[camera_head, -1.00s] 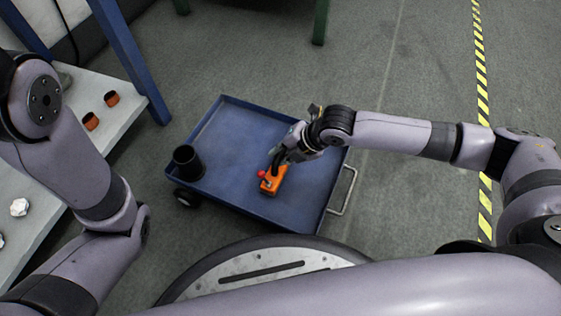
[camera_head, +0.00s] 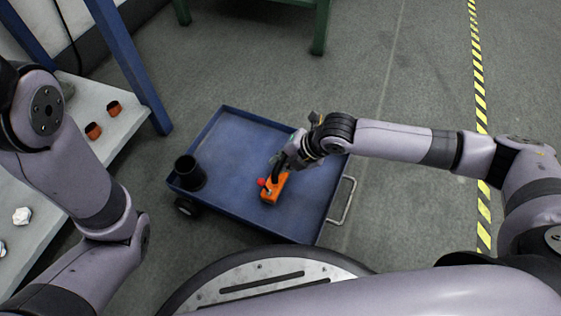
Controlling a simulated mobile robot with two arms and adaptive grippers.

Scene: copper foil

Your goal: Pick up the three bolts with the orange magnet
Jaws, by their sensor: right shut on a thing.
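The orange magnet (camera_head: 270,193), a block with a red knob on its left side, is at the blue tray-topped cart (camera_head: 225,147). My right gripper (camera_head: 279,164) is shut on its dark upper part from above and behind. I cannot tell whether the magnet rests on the tray or hangs just over it. No bolts can be made out in this view; they may be too small or hidden. My left arm shows at the left, but its gripper is out of view.
A black cup (camera_head: 190,173) stands in the cart's left corner. A pale shelf (camera_head: 60,190) at the left holds orange-brown ring-like pieces (camera_head: 93,131) and a white lump (camera_head: 21,215). A green-legged stand (camera_head: 320,35) is behind. The floor right of the cart is clear.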

